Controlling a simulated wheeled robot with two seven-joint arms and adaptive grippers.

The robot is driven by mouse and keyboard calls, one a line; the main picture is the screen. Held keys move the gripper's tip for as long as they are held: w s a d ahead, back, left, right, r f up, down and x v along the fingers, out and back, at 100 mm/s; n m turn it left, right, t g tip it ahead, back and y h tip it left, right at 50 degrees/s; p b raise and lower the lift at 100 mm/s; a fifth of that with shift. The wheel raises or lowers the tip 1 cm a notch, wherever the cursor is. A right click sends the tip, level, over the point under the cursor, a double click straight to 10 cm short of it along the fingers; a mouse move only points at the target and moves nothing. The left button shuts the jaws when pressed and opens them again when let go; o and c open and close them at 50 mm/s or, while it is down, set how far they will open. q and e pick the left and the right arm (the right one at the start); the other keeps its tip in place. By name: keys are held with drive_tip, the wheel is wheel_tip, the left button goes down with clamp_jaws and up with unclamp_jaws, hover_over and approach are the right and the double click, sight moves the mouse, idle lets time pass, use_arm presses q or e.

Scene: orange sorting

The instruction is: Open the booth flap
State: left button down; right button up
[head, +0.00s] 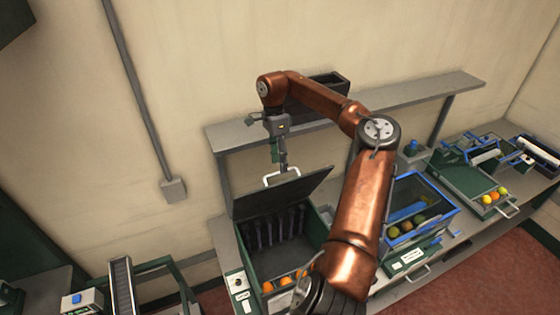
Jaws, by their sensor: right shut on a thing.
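The booth flap (275,200) is a dark panel standing raised and tilted at the back of the green booth (318,232). A pale bar handle (283,176) is at its upper edge. My right gripper (281,168) points down and is shut on this handle. The booth's open top shows dark hanging strips (276,226) inside. Several oranges (284,281) sit at the front of the booth, partly hidden by my right arm. My left gripper is not in view.
A grey shelf (410,99) with a dark bin (325,84) runs behind the booth. To the right are a blue-framed clear box (421,201) with fruit and a green tray (465,190) with fruit. A narrow conveyor (121,285) stands at lower left.

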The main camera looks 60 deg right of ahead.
drive_tip(key=shift+f, duration=0.5)
drive_tip(key=a+v, duration=0.1)
drive_tip(key=v, duration=0.7)
drive_tip(key=shift+d+r, duration=0.3)
drive_tip(key=shift+d, duration=0.1)
drive_tip(key=shift+s+d, duration=0.1)
